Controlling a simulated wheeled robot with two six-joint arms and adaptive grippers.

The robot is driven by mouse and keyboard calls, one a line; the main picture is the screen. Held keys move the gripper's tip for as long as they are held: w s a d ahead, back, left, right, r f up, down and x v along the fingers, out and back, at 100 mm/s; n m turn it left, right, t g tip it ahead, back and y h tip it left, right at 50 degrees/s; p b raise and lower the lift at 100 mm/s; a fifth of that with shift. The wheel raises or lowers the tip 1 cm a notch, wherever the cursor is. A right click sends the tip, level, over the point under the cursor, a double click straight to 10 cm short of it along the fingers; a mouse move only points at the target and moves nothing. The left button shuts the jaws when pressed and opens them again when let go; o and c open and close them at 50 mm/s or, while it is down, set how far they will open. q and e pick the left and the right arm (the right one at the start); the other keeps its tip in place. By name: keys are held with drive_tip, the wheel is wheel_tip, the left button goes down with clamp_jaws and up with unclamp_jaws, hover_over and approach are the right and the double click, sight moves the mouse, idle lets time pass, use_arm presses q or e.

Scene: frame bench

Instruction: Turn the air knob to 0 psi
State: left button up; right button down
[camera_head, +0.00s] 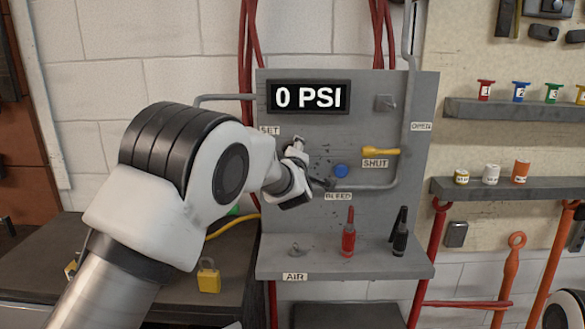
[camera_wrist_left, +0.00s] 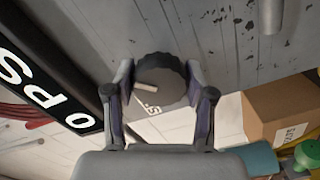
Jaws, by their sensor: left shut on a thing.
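The dark round air knob (camera_wrist_left: 163,78) with a pale pointer mark shows in the left wrist view. My left gripper (camera_wrist_left: 158,85) is shut on it, one finger pad on each side of its rim. In the head view the left gripper (camera_head: 297,149) is at the grey panel (camera_head: 350,125), just below the SET label (camera_head: 270,130); the arm and fingers hide the knob there. The display (camera_head: 308,97) above reads 0 PSI. It also shows, turned, in the wrist view (camera_wrist_left: 45,85). My right gripper is not in view.
A yellow SHUT lever (camera_head: 381,151) and a blue button (camera_head: 341,171) are on the panel to the right. A red bottle-like item (camera_head: 348,235) and a black one (camera_head: 400,235) stand on the panel's ledge. A yellow padlock (camera_head: 208,277) is at lower left.

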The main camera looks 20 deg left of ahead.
use_arm(q)
drive_tip(key=n+b, duration=0.1)
drive_tip(key=b, duration=0.1)
drive_tip(key=n+b, duration=0.4)
drive_tip(key=shift+f, duration=0.25)
drive_tip(key=shift+r+n+b, duration=0.25)
drive_tip(key=shift+n+b, duration=1.3)
drive_tip(key=shift+n, duration=0.25)
drive_tip(key=o, duration=1.2)
drive_tip(key=shift+c, duration=0.2)
drive_tip(key=v, duration=1.2)
